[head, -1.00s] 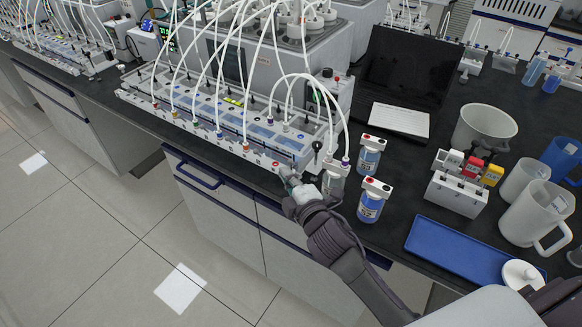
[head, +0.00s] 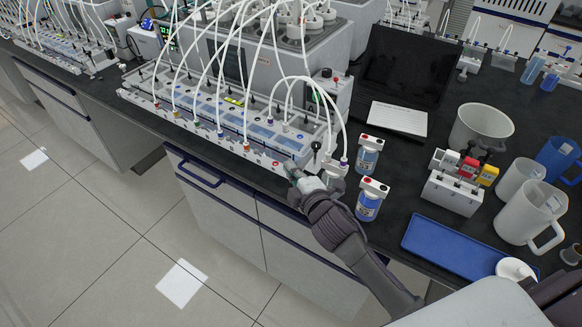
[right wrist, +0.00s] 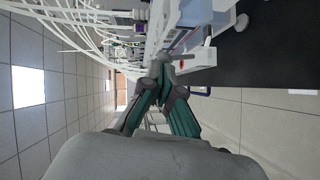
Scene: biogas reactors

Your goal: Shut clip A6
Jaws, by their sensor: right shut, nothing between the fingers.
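The white clip rail (head: 210,130) of the reactor bank runs along the bench edge in the head view, with coloured marks along its front. Its right end has a red round mark (head: 275,164), also seen in the right wrist view (right wrist: 183,63). A small black upright lever (head: 317,147) stands near that end. I cannot read which part is labelled A6. My right gripper (head: 291,169) is shut and empty, its tips close to the rail's right end, just right of the red mark. In the right wrist view its fingertips (right wrist: 160,66) meet beside the white block; contact is unclear.
White tubes (head: 335,105) arch over the rail's right end. Two blue-liquid bottles (head: 368,200) stand just right of my gripper. A blue tray (head: 455,250), a rack with coloured clips (head: 455,190) and beakers stand further right. The floor in front is clear.

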